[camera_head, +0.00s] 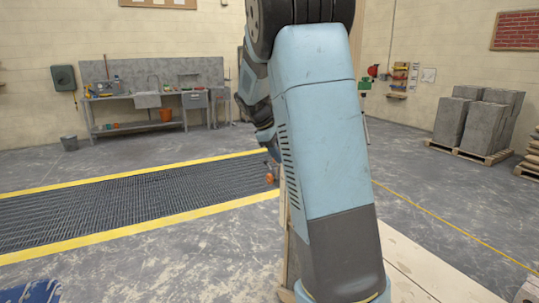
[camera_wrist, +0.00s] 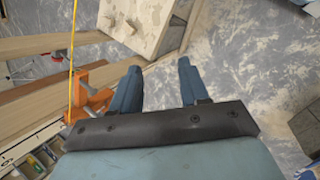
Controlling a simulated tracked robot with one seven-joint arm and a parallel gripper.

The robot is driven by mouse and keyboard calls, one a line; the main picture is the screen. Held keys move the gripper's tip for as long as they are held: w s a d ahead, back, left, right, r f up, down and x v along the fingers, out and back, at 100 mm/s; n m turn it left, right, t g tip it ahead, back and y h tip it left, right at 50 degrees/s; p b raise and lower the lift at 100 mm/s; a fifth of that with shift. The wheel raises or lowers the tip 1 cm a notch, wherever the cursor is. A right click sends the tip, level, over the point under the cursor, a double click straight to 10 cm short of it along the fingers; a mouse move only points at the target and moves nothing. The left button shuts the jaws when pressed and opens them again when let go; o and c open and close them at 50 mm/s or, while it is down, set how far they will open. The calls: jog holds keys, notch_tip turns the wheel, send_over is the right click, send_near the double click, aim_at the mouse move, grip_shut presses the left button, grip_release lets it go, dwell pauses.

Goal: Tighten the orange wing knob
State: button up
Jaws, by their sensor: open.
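An orange piece (camera_wrist: 92,88) shows at the left of the wrist view, beside wooden boards and a taut yellow line. It looks like a bracket or clamp; I cannot tell which part of it is the wing knob. In the head view a small orange spot (camera_head: 269,178) shows just left of my arm, too small to make out. My gripper (camera_wrist: 159,66) is open, with its two blue fingers apart and nothing between them. The orange piece lies to the left of the left finger, apart from it. In the head view my arm hides most of that area.
Wooden boards (camera_wrist: 40,45) and a pale block (camera_wrist: 140,20) lie beyond my fingers. A tray of small coloured items (camera_wrist: 38,160) is at lower left. The head view shows a floor grating (camera_head: 130,205), a workbench (camera_head: 140,95) and grey blocks on a pallet (camera_head: 455,118).

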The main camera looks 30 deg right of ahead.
jog(key=w+d+f+n+g+h, duration=0.1)
jog(key=w+d+f+n+h, duration=0.15)
jog(key=w, duration=0.55)
jog(key=w+d+f+n+h, duration=0.1)
jog(key=w+f+n+h, duration=0.25)
jog(key=w, duration=0.35)
jog(key=w+a+f+n+t+h, duration=0.1)
jog(key=w+a+f+n+h, duration=0.2)
jog(key=w, duration=0.3)
jog(key=w+a+f+n+t+h, duration=0.1)
jog(key=w+a+f+n+h, duration=0.1)
jog(key=w+a+f+h, duration=0.3)
jog(key=w+d+r+y, duration=0.1)
jog(key=d+r, duration=0.1)
jog(key=d, duration=1.3)
jog(key=shift+w+r+y, duration=0.15)
jog(key=shift+r+y, duration=0.05)
jog(key=shift+y, duration=0.1)
